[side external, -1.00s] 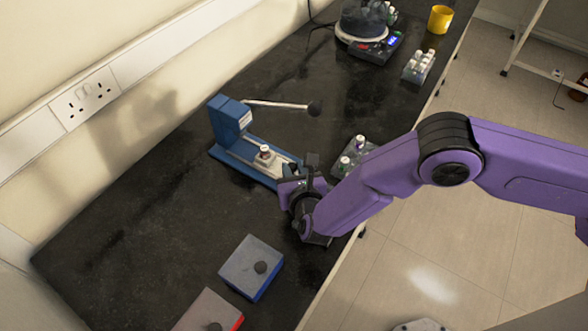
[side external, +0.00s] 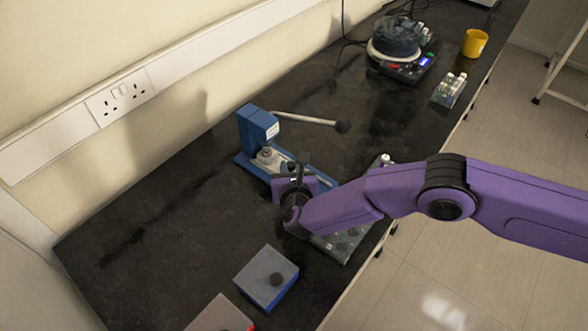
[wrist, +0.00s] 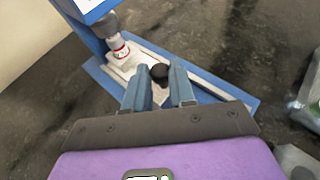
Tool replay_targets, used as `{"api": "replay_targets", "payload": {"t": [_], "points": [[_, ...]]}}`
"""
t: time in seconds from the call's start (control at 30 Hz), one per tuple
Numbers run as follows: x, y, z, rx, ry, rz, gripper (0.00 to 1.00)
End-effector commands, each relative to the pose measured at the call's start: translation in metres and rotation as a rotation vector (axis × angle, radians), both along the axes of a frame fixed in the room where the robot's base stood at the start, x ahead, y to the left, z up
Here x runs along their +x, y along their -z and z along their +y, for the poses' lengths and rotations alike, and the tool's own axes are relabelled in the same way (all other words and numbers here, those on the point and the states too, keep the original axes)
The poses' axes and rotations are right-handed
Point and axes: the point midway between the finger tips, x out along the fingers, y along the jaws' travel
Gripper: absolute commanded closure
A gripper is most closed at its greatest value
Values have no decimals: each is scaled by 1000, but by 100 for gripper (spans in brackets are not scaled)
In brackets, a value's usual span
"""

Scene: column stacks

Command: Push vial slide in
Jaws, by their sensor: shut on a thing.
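The blue press (side external: 258,124) stands on the dark bench with its long base pointing toward my arm. Its pale slide (wrist: 125,74) lies on the blue base (wrist: 215,84). A small vial with a red band (wrist: 121,51) stands upright on the slide, under the press head (wrist: 106,24); it also shows in the side view (side external: 267,155). My gripper (wrist: 159,80) is shut on the slide's black knob (wrist: 159,71), which sits between the fingertips. In the side view my gripper (side external: 293,180) is over the base's front part and hides much of the slide.
The press lever (side external: 305,119) sticks out to the right with a black ball end. A vial rack (side external: 340,243) is partly hidden behind my arm. A blue-edged box (side external: 266,277) and a red-edged box (side external: 220,316) lie in front. The bench left of the press is clear.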

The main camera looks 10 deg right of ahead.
Motion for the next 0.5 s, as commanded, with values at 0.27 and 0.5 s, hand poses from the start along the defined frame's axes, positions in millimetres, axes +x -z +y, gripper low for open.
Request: {"api": "replay_targets", "payload": {"t": [0.27, 0.5], "points": [[2, -2, 3, 8, -11, 0, 51], [1, -2, 2, 6, -8, 0, 51]]}}
